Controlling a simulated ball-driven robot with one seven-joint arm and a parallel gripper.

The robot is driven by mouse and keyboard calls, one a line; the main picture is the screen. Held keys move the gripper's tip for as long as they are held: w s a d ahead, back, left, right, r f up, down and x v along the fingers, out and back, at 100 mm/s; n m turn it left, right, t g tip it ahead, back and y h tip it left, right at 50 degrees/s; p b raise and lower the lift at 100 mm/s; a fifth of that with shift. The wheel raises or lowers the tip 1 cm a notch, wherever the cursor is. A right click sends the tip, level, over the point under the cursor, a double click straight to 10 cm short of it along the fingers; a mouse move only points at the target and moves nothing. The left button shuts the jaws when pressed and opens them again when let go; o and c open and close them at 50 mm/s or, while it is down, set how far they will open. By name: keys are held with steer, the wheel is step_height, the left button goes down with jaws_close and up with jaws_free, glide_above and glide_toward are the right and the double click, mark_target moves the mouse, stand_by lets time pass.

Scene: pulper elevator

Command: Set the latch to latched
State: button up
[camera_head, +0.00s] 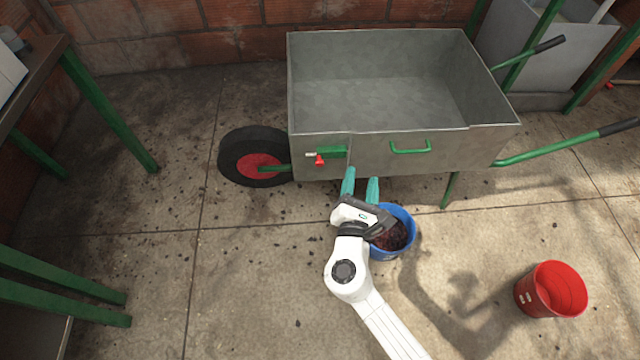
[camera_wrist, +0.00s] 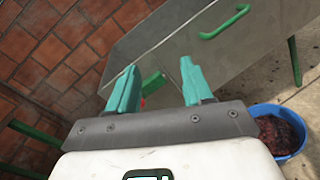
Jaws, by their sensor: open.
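The latch (camera_head: 331,152) is on the front wall of the grey wheelbarrow (camera_head: 450,151), near its left end. It has a green body, a red part (camera_head: 319,160) below and a pale tip at its left. My gripper (camera_head: 360,182) is open and empty, just below and right of the latch, apart from it. In the wrist view, the green latch body (camera_wrist: 153,83) shows between my two teal fingers (camera_wrist: 158,80), with a bit of red partly hidden by the left finger. I cannot tell whether the latch is latched.
A red bucket (camera_head: 553,290) stands at the lower right. A green handle (camera_head: 411,149) sits right of the latch, and the black wheel (camera_head: 232,158) at its left. Floor on the left is mostly free.

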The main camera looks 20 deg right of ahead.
mark_target(320, 165)
steer(key=w+a+f+n+t+y+b, duration=0.2)
steer(key=a+f+n+y+b, duration=0.15)
steer(key=a+f+n, duration=0.4)
steer(key=shift+y, duration=0.25)
steer(key=x, duration=0.3)
steer(key=b+x, duration=0.1)
steer(key=x, duration=0.3)
steer(key=b+x, duration=0.1)
steer(key=x, duration=0.3)
steer(key=shift+w+a+f, duration=0.1)
steer(key=shift+a+f, duration=0.05)
steer(key=shift+f, duration=0.15)
jaws_close()
